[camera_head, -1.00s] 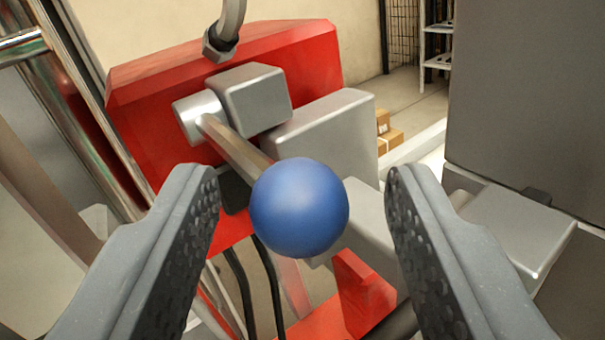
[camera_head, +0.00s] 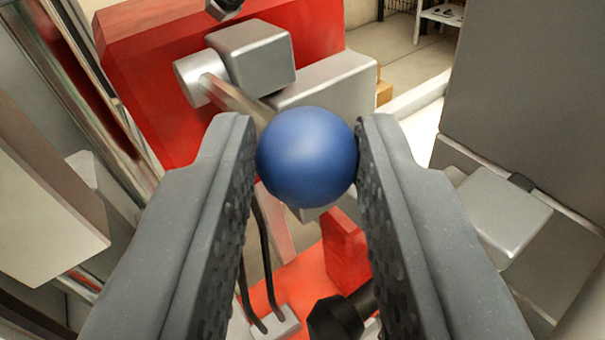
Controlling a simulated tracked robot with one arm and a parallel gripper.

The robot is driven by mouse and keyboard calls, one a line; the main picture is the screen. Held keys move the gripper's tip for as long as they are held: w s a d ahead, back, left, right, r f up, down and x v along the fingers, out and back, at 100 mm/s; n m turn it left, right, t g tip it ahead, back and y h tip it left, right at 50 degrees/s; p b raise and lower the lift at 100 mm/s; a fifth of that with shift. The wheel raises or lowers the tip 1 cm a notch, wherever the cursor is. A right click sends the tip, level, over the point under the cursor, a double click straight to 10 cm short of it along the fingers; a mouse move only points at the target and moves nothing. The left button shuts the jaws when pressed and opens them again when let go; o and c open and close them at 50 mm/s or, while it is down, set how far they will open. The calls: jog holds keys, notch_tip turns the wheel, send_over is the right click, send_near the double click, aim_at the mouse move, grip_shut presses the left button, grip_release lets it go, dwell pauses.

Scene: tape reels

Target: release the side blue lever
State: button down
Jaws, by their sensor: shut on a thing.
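The blue lever's round ball knob (camera_head: 306,157) sits at the middle of the view, between the two fingers. Its metal rod (camera_head: 232,99) runs up and left to a silver cylindrical pivot (camera_head: 197,78) beside a grey block. My gripper (camera_head: 306,150) is shut on the knob, with a dark textured finger pad on each side of it near the fingertips. The lower end of the rod is hidden behind the knob.
A red housing (camera_head: 145,90) stands behind the lever with grey blocks (camera_head: 330,85) on it. A large grey panel (camera_head: 530,100) is close on the right. Metal posts (camera_head: 85,95) stand at the left. Black cables (camera_head: 268,260) and a red base lie below.

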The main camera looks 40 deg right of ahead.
jog(key=shift+d+r, duration=0.1)
jog(key=shift+r, duration=0.75)
jog(key=c, duration=1.2)
grip_release()
jog(key=shift+w+f, duration=0.1)
jog(key=shift+w, duration=0.05)
jog(key=shift+s+a, duration=0.2)
jog(key=v, duration=1.3)
jog(key=shift+s+f, duration=0.1)
jog(key=shift+f, duration=0.05)
